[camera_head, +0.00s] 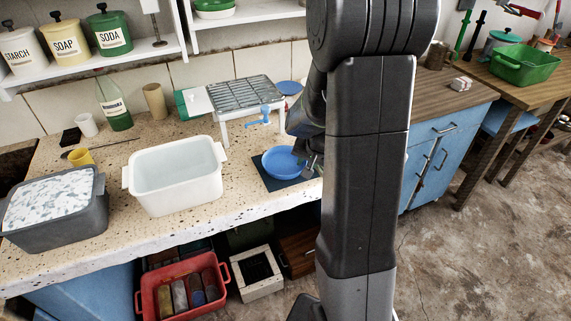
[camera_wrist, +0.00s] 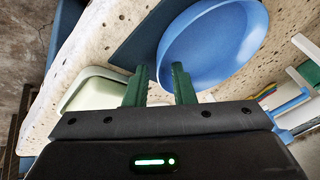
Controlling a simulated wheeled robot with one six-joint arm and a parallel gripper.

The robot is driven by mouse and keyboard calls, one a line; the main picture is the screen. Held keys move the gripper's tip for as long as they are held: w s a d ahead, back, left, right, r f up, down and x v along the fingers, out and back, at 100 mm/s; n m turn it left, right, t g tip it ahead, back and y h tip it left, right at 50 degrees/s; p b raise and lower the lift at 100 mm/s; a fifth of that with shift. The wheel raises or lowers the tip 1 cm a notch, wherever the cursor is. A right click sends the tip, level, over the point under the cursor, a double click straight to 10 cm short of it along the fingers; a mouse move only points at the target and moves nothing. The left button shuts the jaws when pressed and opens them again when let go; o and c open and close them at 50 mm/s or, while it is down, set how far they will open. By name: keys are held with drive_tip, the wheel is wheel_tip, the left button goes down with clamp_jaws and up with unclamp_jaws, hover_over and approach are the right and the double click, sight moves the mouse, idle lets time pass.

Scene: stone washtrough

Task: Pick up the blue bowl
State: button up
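The blue bowl (camera_head: 280,163) sits upright on a dark mat (camera_head: 262,178) near the front edge of the stone counter. It looks empty, and it also fills the upper right of the wrist view (camera_wrist: 215,42). My gripper (camera_head: 309,162) is at the bowl's right side in the head view, partly hidden by my arm.
A white tub (camera_head: 178,178) and a grey basin (camera_head: 54,208) stand left of the bowl. A dish rack (camera_head: 240,95) on a white stand with a blue tap (camera_head: 263,115) is behind it. A red crate (camera_head: 182,287) is below the counter.

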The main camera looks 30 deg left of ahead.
clamp_jaws()
